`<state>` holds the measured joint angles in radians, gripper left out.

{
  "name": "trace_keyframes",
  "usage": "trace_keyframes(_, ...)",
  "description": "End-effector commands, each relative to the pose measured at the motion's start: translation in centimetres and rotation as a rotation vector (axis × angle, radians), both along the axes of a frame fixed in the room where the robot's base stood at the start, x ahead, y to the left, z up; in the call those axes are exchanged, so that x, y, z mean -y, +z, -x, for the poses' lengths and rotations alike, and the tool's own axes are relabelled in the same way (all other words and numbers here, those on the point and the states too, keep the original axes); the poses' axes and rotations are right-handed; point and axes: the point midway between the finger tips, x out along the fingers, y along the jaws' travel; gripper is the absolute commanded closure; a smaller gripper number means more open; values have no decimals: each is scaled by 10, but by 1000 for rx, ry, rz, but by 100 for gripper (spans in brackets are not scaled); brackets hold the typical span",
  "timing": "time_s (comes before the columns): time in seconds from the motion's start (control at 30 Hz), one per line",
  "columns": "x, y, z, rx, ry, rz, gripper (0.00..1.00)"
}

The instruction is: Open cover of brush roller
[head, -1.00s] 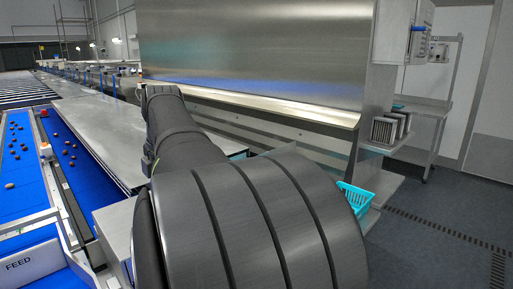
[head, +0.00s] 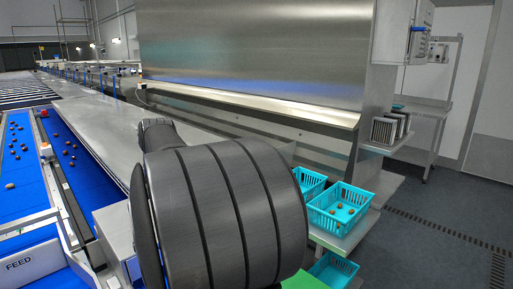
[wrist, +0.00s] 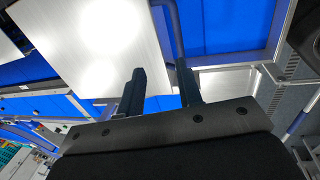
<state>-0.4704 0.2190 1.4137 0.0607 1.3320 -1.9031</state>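My gripper (wrist: 160,68) shows in the wrist view with its two dark fingers apart and nothing between them. A bright flat metal panel (wrist: 75,60) lies beyond the fingers at the upper left of that view, with a grey bar (wrist: 174,25) along its right edge. The bar lies beyond the fingertips and I see no contact. In the head view my arm hides the gripper. A long steel top (head: 100,118) runs beside the blue belts there. I cannot tell for certain which panel is the brush roller cover, and no roller shows.
A blue feed belt (head: 25,215) with several dates runs at the left. A tall steel panel (head: 255,60) stands behind my arm. Turquoise baskets, one holding dates (head: 340,212), sit at the right. The floor (head: 450,215) at the far right is mostly clear.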

Motion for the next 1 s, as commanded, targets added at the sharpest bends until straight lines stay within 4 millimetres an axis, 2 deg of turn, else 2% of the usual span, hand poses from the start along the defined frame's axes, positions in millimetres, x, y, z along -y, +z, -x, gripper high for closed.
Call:
trace_keyframes(0.2, -12, 36, -11, 2, 1, -1, 67)
trace_keyframes(0.4, -20, 56, -19, 1, 0, -1, 67)
trace_keyframes(0.6, -23, 64, -23, 0, 0, 0, 67)
trace_keyframes(0.87, -23, 66, -23, 0, 0, 0, 67)
trace_keyframes(0.9, -23, 65, -23, 0, 0, 0, 69)
trace_keyframes(1.0, -23, 65, -23, 0, 0, 0, 89)
